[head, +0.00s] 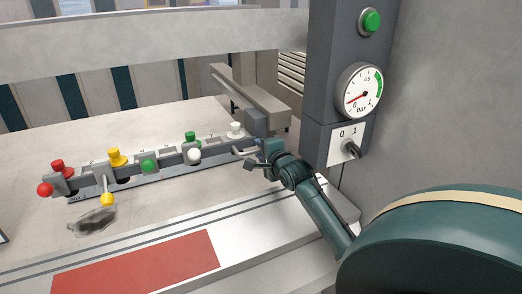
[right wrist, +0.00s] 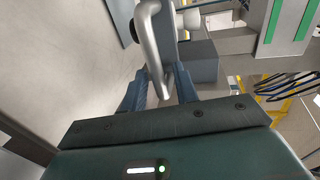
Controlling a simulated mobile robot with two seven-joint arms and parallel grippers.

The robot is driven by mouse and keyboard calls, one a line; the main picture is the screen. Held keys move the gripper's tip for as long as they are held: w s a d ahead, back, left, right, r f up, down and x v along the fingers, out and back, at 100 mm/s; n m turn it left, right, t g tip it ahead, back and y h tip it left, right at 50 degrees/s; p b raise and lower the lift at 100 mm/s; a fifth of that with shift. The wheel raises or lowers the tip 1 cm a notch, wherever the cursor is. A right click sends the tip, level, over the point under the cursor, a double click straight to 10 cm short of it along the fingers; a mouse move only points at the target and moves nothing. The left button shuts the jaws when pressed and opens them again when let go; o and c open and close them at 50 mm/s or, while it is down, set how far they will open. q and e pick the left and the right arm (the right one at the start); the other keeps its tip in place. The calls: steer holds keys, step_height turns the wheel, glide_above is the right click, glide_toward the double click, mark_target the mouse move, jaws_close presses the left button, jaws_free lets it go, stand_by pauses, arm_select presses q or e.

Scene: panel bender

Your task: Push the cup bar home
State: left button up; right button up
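The cup bar (head: 127,178) is a long grey bar lying on the pale table, with coloured knobs and cups along it in red, yellow, green and white. A bent metal handle (head: 243,151) is at its right end. My right gripper (head: 255,157) is at this handle. In the right wrist view the handle (right wrist: 158,45) comes down between the two blue fingers of my right gripper (right wrist: 158,92). The fingers stand apart, with a gap showing on the left of the handle. Whether the right finger touches it, I cannot tell. My left gripper is not in view.
A grey column (head: 345,60) right of the bar carries a green button (head: 371,21), a pressure gauge (head: 360,91) near zero and a rotary switch (head: 351,149). A pale beam (head: 150,42) crosses above the table. A red plate (head: 140,264) lies in front.

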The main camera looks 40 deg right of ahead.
steer(key=shift+c, duration=0.2)
jaws_close()
stand_by(0.3)
steer(key=x, duration=0.2)
steer(key=r+x, duration=0.1)
steer(key=x, duration=0.2)
steer(key=shift+w+b, duration=0.1)
steer(key=shift+b, duration=0.2)
steer(key=shift+o, duration=0.2)
jaws_free()
steer(key=shift+a, duration=0.1)
